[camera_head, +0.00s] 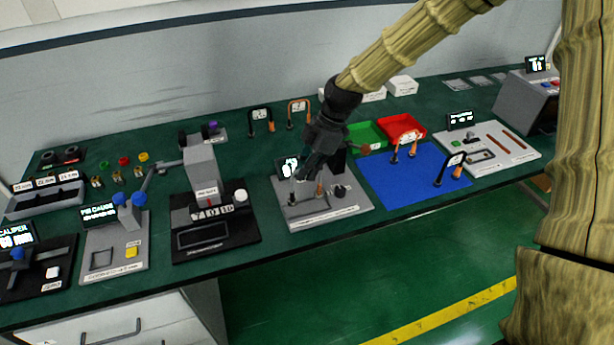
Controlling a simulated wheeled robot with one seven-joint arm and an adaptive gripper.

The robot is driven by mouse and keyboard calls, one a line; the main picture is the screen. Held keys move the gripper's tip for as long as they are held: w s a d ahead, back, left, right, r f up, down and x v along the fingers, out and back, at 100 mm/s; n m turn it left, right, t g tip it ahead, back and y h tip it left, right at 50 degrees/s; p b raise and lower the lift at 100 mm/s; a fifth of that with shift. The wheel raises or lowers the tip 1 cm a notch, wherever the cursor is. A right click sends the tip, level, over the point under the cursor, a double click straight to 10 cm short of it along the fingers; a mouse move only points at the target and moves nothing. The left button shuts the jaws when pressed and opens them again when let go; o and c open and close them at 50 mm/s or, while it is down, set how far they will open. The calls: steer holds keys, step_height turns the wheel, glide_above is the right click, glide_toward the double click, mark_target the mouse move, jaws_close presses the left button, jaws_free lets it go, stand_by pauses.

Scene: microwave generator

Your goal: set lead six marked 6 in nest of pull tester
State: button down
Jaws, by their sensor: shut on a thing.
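The pull tester is a grey plate (345,209) near the middle of the bench, with a small dark display (288,168) at its back. My gripper (302,178) is low over the plate, its fingers pointing down and shut on a lead. Only part of the held lead shows: a copper-brown end (319,187) stands just above or on the plate. Its number is hidden, and I cannot tell whether it sits in the nest. The nest itself is mostly hidden behind the gripper and lead.
Other arch-shaped leads stand at the back (261,115) and on the blue mat (414,183). Green (367,133) and red (401,127) trays lie behind the mat. A black-based press (203,180) stands left of the tester, and a grey fixture (500,150) lies right.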

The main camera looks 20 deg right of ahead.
steer(key=shift+f+p, duration=0.65)
steer(key=shift+f, duration=0.95)
steer(key=shift+f, duration=0.15)
steer(key=c, duration=1.6)
jaws_free()
steer(key=shift+o, duration=0.2)
steer(key=shift+r, duration=0.2)
steer(key=b+v, duration=0.3)
steer(key=v, duration=0.9)
steer(key=shift+a, duration=0.1)
